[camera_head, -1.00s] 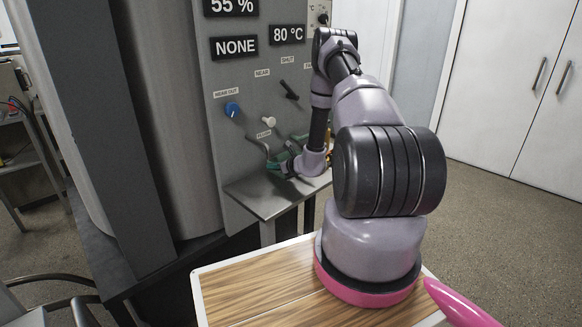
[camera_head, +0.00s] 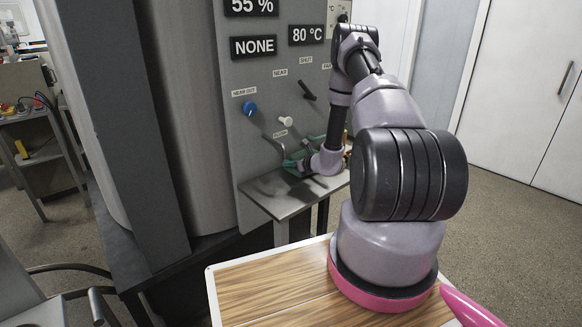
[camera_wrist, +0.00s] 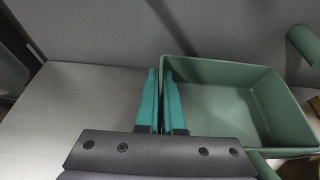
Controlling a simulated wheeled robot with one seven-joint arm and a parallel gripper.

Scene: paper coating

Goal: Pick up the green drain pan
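The green drain pan (camera_wrist: 235,105) is a rectangular open tray, seen from above at the right of the wrist view. My gripper (camera_wrist: 160,72) has teal fingers, one on each side of the pan's left wall, close together with the wall between them. It looks shut on that wall. In the head view, my gripper (camera_head: 300,163) is at the grey metal shelf (camera_head: 272,200) under the control panel. The pan is small and mostly hidden there by the gripper and arm.
The grey panel (camera_head: 262,85) with a blue knob (camera_head: 249,107), a white knob (camera_head: 286,121) and a black lever (camera_head: 307,90) stands just behind the shelf. A green cylindrical part (camera_wrist: 303,45) is close to the pan's right side.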

